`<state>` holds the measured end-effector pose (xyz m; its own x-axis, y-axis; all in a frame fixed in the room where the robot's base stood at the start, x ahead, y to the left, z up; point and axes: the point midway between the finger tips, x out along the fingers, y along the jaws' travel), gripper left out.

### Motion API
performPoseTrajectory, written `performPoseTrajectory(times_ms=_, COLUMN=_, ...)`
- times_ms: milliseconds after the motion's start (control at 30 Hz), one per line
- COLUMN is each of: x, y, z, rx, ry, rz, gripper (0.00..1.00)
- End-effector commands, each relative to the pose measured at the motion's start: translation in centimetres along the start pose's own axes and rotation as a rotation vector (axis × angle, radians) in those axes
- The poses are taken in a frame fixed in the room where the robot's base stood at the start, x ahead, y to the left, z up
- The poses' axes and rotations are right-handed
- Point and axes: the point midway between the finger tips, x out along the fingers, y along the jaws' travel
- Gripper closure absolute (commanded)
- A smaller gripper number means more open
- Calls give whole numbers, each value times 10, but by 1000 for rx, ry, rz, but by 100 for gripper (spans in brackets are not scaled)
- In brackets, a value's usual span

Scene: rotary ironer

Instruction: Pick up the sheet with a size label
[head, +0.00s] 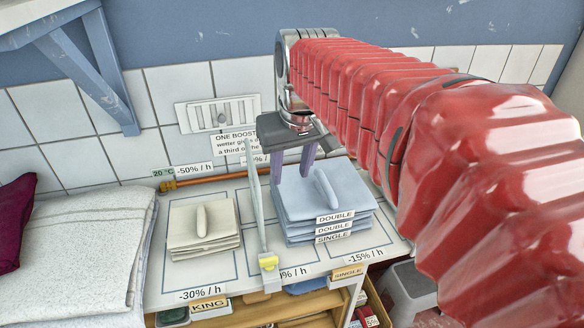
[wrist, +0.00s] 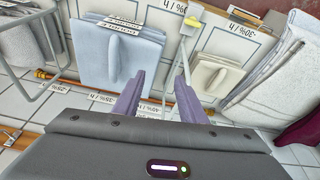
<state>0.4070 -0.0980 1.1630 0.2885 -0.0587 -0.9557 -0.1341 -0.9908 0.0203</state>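A stack of folded pale blue sheets (head: 325,190) lies on the white worktop. Its front edge bears labels reading DOUBLE, DOUBLE and SINGLE (head: 334,238), top to bottom. The top blue sheet has a raised ridge; the stack also shows in the wrist view (wrist: 105,55). A stack of folded cream sheets (head: 203,225) lies to its left, also with a ridge on top; I see no size label on it. My gripper (head: 293,170), with purple fingers, is open and empty at the rear left of the blue stack. I cannot tell whether a finger touches it.
An upright grey bar (head: 256,205) with a yellow foot stands between the stacks. A copper pipe (head: 205,181) runs along the back by the tiled wall. A thick white cloth pile (head: 85,250) lies at the left. Shelves with KING and SINGLE tags (head: 350,272) sit below the worktop.

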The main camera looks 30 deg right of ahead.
Motion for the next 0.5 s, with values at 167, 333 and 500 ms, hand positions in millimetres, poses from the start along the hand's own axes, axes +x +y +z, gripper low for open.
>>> performPoseTrajectory(times_ms=167, x=2, y=36, z=-37, rx=40, ry=-57, rz=9, gripper=62)
performPoseTrajectory(times_ms=333, x=8, y=72, z=-65, rx=74, ry=-109, rz=11, gripper=62)
performPoseTrajectory(times_ms=500, x=16, y=107, z=-86, rx=105, ry=-153, rz=9, gripper=62)
